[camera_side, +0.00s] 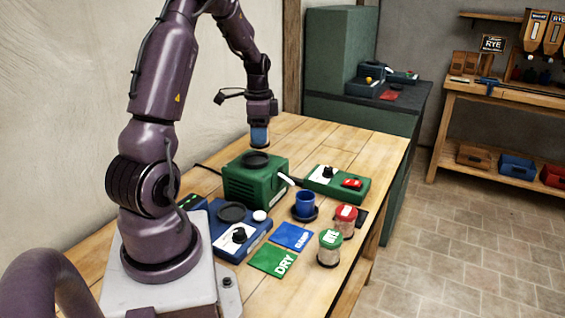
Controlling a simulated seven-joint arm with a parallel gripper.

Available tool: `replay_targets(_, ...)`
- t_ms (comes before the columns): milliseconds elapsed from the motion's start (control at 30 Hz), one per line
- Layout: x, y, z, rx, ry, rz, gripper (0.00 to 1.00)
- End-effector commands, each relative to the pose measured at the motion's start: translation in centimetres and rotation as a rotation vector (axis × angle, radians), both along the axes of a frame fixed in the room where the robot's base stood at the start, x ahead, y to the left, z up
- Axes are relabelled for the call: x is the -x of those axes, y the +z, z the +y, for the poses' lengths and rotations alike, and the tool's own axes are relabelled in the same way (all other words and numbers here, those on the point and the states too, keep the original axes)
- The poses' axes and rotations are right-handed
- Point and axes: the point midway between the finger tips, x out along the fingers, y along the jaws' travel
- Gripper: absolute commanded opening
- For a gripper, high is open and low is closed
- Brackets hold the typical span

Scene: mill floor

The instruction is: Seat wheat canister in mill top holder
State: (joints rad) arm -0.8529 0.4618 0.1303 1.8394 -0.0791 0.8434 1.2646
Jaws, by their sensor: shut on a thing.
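My gripper (260,120) points down above the green mill (253,183), shut on a canister (260,136) that looks blue with a paler lower end. Its label cannot be read, so I cannot tell from the picture that it is the wheat one. The canister looks upright. The mill's top holder (256,160) is a black round piece, and it looks empty. The canister is just above the holder, with a small gap seeming to show between them. The fingertips are too small to make out clearly.
Right of the mill is a green control box (337,184) with a red switch. In front are a blue cup (305,203), a green-lidded RYE canister (329,248), a red-lidded canister (345,221), a DRY mat (273,262), a blue mat (292,237) and a blue device (226,232).

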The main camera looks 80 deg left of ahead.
Motion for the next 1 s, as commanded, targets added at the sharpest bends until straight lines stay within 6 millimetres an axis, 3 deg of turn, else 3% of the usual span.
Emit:
replay_targets(100,0.7,0.9,1.5,-0.001,0.051,0.001,0.26)
replay_targets(267,1.1,0.8,2.0,0.003,0.071,0.002,0.26)
replay_targets(700,1.1,-3.5,1.9,0.003,0.069,0.003,0.26)
replay_targets(1000,1.1,-4.6,2.0,0.001,0.069,0.001,0.26)
